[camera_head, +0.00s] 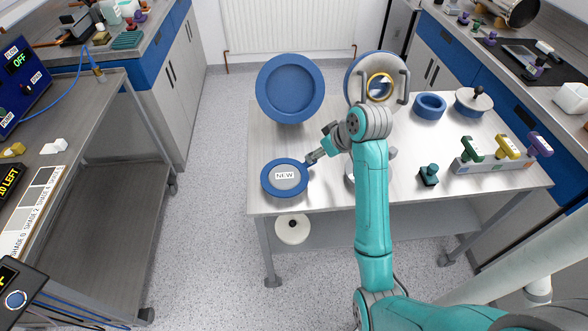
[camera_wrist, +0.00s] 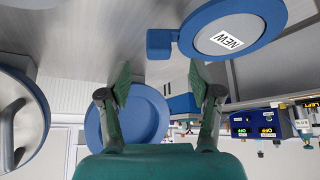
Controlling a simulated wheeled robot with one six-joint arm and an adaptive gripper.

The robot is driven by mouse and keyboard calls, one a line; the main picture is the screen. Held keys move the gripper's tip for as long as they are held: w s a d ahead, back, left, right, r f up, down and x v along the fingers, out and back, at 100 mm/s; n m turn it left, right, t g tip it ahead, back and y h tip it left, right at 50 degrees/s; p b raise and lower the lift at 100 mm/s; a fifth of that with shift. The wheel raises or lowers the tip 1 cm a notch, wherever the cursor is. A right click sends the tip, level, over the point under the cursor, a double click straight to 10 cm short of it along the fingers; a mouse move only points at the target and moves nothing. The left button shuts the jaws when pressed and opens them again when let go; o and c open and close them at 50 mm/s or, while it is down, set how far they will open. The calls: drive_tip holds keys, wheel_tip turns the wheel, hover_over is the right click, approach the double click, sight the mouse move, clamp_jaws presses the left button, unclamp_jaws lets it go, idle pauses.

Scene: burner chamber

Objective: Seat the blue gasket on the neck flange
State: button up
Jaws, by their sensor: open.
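The blue gasket (camera_head: 267,187) lies flat near the front left edge of the table, around a grey disc with a NEW label; its small tab points toward my gripper. In the wrist view the gasket (camera_wrist: 272,15) is at the top right, its tab (camera_wrist: 159,43) beyond and between my fingertips. My gripper (camera_head: 311,158) is open and empty, close to the tab; the wrist view shows its spread fingers (camera_wrist: 160,78). A blue-rimmed round plate with handles and a gold ring (camera_head: 391,84) stands at the back, partly behind my arm. I cannot tell whether this is the neck flange.
A large blue dish (camera_head: 290,88) stands at the back left. A blue ring (camera_head: 430,112), a knobbed blue disc (camera_head: 473,104), a teal-handled block (camera_head: 429,176) and a rack of coloured handles (camera_head: 497,165) occupy the right. A white roll (camera_head: 292,231) sits below. The front middle is fairly clear.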

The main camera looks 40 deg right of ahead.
sight(302, 167)
drive_tip(key=shift+x, duration=3)
drive_tip(key=shift+d, duration=0.1)
drive_tip(key=c, duration=1.2)
drive_tip(key=shift+r, duration=0.15)
